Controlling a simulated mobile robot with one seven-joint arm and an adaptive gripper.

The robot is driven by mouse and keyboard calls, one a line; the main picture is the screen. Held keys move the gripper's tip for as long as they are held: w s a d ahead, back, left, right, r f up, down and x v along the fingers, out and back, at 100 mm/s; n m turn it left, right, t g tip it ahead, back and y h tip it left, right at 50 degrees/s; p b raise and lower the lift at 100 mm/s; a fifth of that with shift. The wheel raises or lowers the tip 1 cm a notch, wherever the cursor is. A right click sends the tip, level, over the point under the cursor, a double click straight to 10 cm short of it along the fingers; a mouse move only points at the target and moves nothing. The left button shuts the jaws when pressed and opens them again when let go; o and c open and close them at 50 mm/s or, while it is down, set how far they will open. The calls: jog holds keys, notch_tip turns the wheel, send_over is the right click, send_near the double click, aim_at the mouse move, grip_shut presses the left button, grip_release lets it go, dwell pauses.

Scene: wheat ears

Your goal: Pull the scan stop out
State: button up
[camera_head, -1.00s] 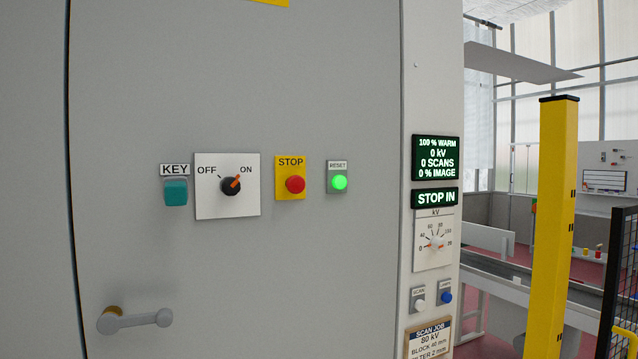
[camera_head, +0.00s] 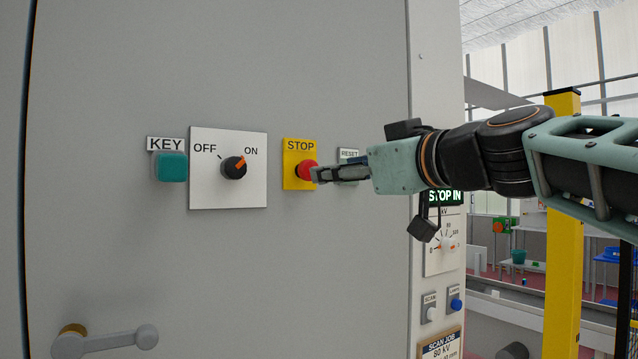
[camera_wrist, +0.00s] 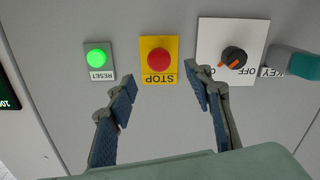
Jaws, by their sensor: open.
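The scan stop is a red mushroom button (camera_head: 306,170) on a yellow STOP plate (camera_head: 290,184), on the grey cabinet door. In the wrist view the red button (camera_wrist: 159,60) shows whole, upside down, beyond the fingertips and between their lines. My gripper (camera_head: 318,174) comes in from the right, its tips close to the button in the head view. In the wrist view my gripper (camera_wrist: 160,84) is open and empty, with a finger to each side of the yellow plate. Contact with the button cannot be seen. The display (camera_head: 444,196) reads STOP IN.
The green-lit RESET button (camera_wrist: 97,59) sits beside the stop, partly hidden by my gripper in the head view. The OFF/ON switch (camera_head: 233,167) and teal KEY block (camera_head: 171,167) are on the other side. A door handle (camera_head: 105,341) is lower left. A yellow post (camera_head: 563,270) stands right.

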aim_at(309, 168)
jog(key=p+x, duration=0.1)
jog(key=x, duration=0.2)
jog(key=p+x, duration=0.1)
jog(key=x, duration=0.6)
jog(key=shift+w+a+r+p, duration=0.2)
jog(key=shift+w+r+p, duration=0.15)
jog(key=shift+p, duration=0.05)
jog(key=shift+c, duration=0.3)
grip_shut()
